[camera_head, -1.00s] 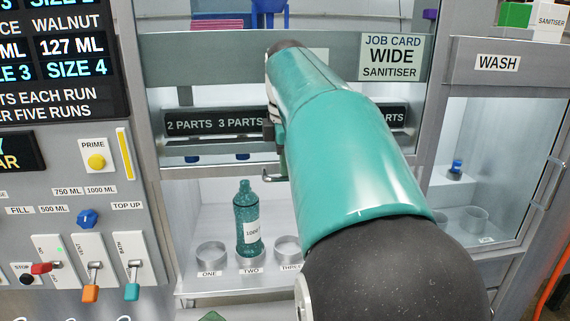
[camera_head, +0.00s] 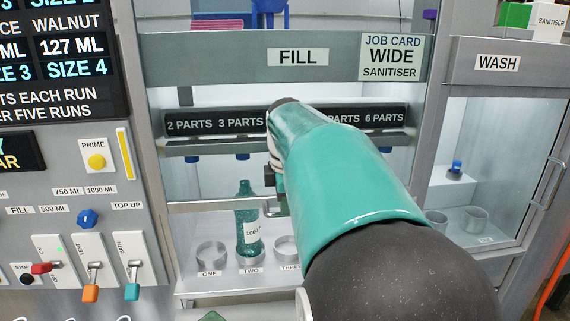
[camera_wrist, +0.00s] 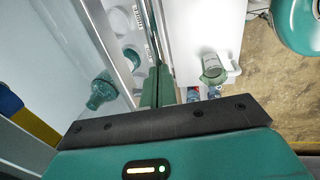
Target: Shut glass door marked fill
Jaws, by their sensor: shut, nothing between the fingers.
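The glass door marked fill is a sliding pane whose lower rail (camera_head: 205,206) crosses the FILL bay partway down, with an open gap below it. The FILL sign (camera_head: 297,57) is on the header above. My gripper (camera_head: 275,205) is shut and empty at this rail, partly hidden by my arm; I cannot tell whether it touches. In the wrist view my fingers (camera_wrist: 158,85) lie together beside a metal edge. A teal bottle (camera_head: 249,240) stands upright in the ring marked TWO, behind the rail, and also shows in the wrist view (camera_wrist: 102,92).
Empty ring ONE (camera_head: 211,254) is left of the bottle. The control panel (camera_head: 60,170) with levers stands at left. The WASH bay (camera_head: 497,63) with its glass door is at right. A pale green jug (camera_wrist: 212,68) stands outside in the wrist view.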

